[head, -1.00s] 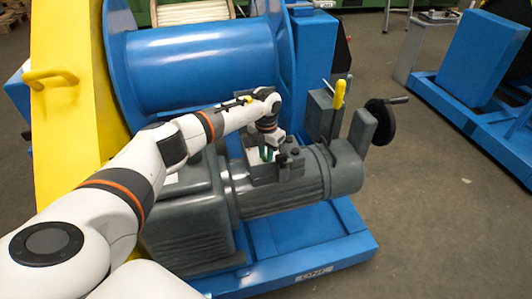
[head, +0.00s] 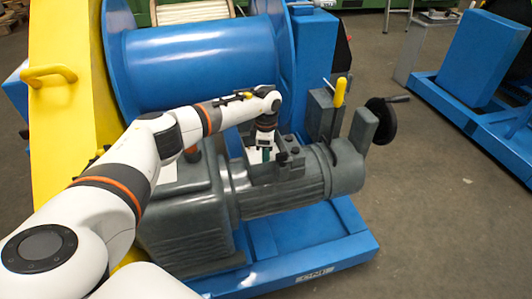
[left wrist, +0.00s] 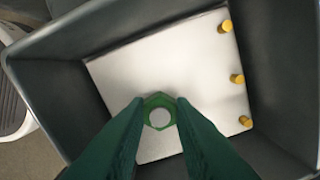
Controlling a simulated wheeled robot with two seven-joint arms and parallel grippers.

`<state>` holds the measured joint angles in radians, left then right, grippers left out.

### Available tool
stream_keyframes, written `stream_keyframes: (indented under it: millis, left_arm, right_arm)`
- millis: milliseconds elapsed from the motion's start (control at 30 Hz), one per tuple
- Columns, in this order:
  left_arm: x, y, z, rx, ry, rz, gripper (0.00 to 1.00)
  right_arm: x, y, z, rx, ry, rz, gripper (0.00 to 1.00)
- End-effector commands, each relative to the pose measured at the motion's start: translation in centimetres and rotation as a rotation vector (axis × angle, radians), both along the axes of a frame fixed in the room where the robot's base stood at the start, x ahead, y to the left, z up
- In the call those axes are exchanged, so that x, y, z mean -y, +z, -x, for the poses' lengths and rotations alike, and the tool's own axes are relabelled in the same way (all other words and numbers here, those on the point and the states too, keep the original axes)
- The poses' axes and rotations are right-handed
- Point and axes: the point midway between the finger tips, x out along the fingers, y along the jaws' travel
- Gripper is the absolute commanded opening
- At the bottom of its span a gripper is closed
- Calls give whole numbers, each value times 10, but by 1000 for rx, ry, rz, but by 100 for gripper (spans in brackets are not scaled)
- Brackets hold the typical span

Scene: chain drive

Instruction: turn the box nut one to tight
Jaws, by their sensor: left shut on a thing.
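The green hex nut (left wrist: 160,100) shows in the left wrist view, over the pale plate inside a dark open box (left wrist: 40,90). My left gripper (left wrist: 160,113) has its two green fingers on opposite sides of the nut and is shut on it. The nut's centre looks pale grey; I cannot tell whether a stud end or the plate shows there. In the head view, my left gripper (head: 265,153) points down into the box on top of the grey motor (head: 283,195), and the nut is hidden. My right gripper is not in view.
Several yellow studs stand along the right side of the pale plate (left wrist: 120,75). A yellow-handled tool (head: 340,92) stands behind the box, and a black crank wheel (head: 381,121) is to its right. The blue drum (head: 200,62) lies behind my arm.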

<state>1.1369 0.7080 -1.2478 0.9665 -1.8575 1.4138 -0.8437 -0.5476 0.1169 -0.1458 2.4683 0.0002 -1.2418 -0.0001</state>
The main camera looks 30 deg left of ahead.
Motion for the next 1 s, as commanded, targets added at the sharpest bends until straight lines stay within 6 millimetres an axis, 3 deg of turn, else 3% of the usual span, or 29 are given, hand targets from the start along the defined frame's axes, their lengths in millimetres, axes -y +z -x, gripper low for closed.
stream_keyframes:
  millis: [500,1000]
  left_arm:
    - [-2,3,-2,7,-428,-1,0]
    - [-2,4,-2,8,-588,-1,0]
  right_arm:
    - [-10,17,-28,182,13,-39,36]
    - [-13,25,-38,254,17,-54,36]
